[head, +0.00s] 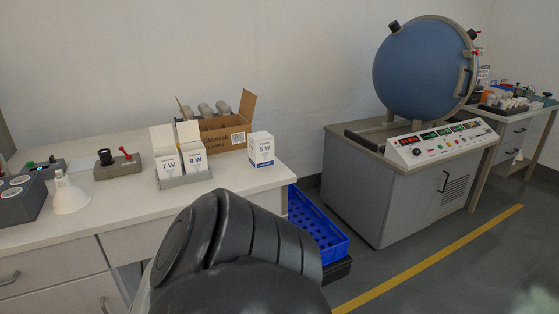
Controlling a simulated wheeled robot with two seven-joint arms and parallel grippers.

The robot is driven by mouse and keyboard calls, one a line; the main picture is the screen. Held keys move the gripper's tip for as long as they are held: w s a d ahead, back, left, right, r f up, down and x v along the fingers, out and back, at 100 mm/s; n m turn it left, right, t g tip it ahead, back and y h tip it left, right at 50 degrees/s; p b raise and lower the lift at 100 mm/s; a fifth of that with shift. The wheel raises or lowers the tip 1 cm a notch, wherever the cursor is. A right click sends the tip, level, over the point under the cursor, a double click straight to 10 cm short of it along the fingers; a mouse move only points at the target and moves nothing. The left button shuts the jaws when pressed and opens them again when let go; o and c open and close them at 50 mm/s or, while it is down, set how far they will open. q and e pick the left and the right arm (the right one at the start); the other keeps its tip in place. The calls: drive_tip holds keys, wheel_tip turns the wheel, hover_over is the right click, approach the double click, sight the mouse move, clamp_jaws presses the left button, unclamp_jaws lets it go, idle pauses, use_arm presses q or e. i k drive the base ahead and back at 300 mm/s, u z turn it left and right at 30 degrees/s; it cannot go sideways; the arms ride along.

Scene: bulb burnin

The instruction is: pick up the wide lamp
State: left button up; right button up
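A white lamp with a wide cone-shaped body (69,196) stands on the left part of the white workbench (120,213), wide end down and narrow end up. It stands apart from the dark grey box to its left. Neither of my grippers shows in the head view. A large black link of my own arm fills the lower middle and hides part of the bench front and floor.
Several things stand on the bench: a dark grey box (20,200), a socket box with a red lever (117,166), 7 W and 9 W cartons (181,163), an open cardboard box (222,133) and a 5 W carton (261,149). A blue crate (322,228) stands right of the bench.

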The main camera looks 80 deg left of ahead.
sight(68, 198)
drive_tip(key=u, duration=5)
drive_tip(key=i, duration=1.8)
drive_tip(key=z, duration=0.85)
